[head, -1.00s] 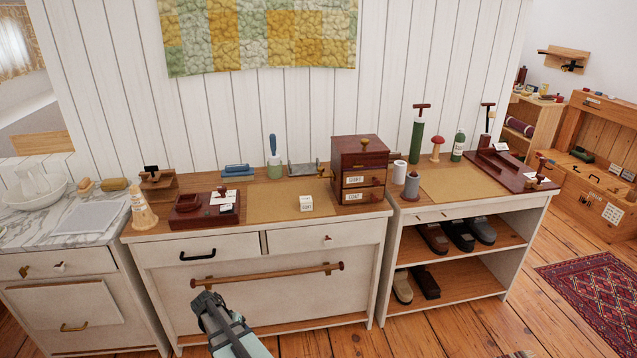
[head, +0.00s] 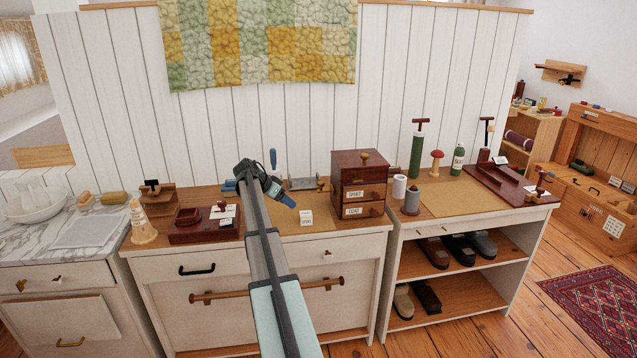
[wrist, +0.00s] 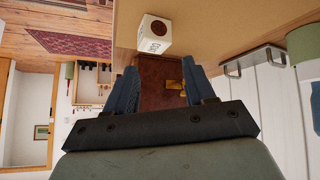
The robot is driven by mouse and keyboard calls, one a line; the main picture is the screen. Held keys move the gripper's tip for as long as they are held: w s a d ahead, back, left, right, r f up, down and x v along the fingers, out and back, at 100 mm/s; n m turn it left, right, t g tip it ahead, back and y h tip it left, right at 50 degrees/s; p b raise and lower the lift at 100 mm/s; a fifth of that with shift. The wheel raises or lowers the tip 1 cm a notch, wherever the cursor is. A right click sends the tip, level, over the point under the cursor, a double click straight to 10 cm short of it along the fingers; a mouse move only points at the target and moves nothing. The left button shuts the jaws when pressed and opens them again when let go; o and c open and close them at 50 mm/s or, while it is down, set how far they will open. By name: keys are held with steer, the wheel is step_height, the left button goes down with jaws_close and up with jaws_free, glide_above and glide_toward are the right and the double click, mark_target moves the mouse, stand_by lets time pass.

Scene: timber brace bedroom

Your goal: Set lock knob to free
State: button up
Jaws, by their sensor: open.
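My gripper (head: 285,199) is open and empty above the cabinet's worktop, in front of the wall. In the wrist view its two blue fingers (wrist: 160,88) are spread apart. A low dark-red wooden box (head: 200,230) with a small upright knob (head: 222,206) and a white card sits to the left of my gripper. A longer dark-red base (head: 500,177) with a card and a small knobbed handle (head: 539,184) stands on the right cabinet. No lock lettering is readable, so I cannot tell which part is the lock knob or how it is set.
A white labelled cube (head: 306,218) lies just right of my gripper. A dark-red drawer box (head: 358,184) with brass knobs stands further right. A pump-like green cylinder (head: 417,150) and bottles stand on the right cabinet. A wooden rail (head: 215,296) crosses the cabinet front.

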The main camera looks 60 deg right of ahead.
steer(key=m, duration=0.2)
glide_toward(319, 183)
steer(key=a+f+v, duration=0.1)
steer(key=v, duration=0.4)
steer(key=shift+h, duration=0.5)
steer(key=x, duration=1.4)
steer(key=shift+s+d+r, duration=0.15)
steer(key=shift+d+r, duration=0.1)
steer(key=shift+c, duration=0.5)
jaws_close()
